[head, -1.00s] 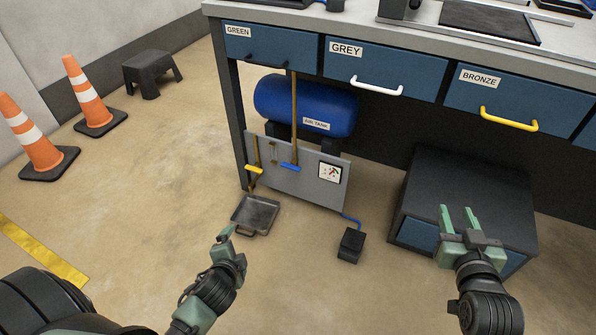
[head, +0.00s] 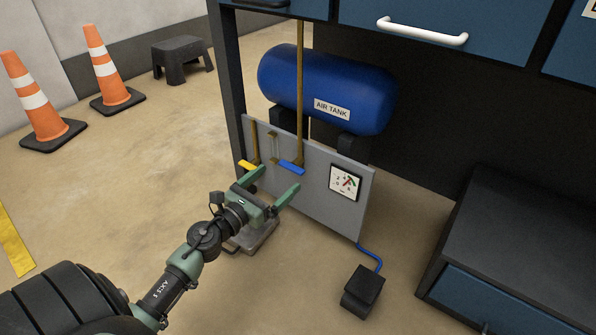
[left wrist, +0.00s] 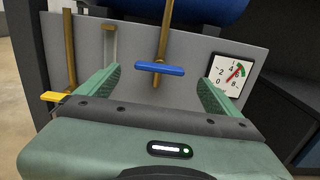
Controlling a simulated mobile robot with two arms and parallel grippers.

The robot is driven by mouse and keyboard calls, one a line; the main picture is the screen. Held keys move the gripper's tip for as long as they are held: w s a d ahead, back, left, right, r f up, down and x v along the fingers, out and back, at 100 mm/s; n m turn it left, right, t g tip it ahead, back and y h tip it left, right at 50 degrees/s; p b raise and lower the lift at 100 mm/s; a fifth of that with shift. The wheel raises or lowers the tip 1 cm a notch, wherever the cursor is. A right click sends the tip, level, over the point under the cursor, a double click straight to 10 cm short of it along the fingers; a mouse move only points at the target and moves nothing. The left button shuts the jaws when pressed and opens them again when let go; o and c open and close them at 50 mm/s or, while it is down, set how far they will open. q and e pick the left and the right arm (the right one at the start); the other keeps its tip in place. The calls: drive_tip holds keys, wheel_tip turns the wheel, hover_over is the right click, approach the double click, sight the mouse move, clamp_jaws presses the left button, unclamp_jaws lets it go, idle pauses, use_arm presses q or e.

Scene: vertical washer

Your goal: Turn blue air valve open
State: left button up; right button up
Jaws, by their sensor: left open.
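The blue air valve handle (head: 291,167) sits on a brass pipe (head: 300,95) in front of the grey panel (head: 325,210). In the left wrist view the blue handle (left wrist: 160,68) lies roughly level across the pipe, between my finger lines and beyond the fingertips. My left gripper (head: 275,184) is open and empty, just in front of the handle and apart from it. A yellow handle (head: 247,166) on another pipe is left of the blue one; it also shows in the left wrist view (left wrist: 52,97). My right gripper is out of view.
A gauge (head: 345,182) is on the panel, right of the valve. The blue air tank (head: 325,88) is behind. A metal tray (head: 255,238) lies below my left gripper. A black pedal (head: 362,291) and dark cabinet (head: 520,250) are right. Cones (head: 108,70) stand left.

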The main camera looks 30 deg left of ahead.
sight(289, 169)
use_arm(q)
drive_tip(key=w, duration=0.7)
drive_tip(key=shift+w+d, duration=0.1)
drive_tip(key=shift+d, duration=0.2)
drive_tip(key=shift+r, duration=0.1)
drive_tip(key=c, duration=1.4)
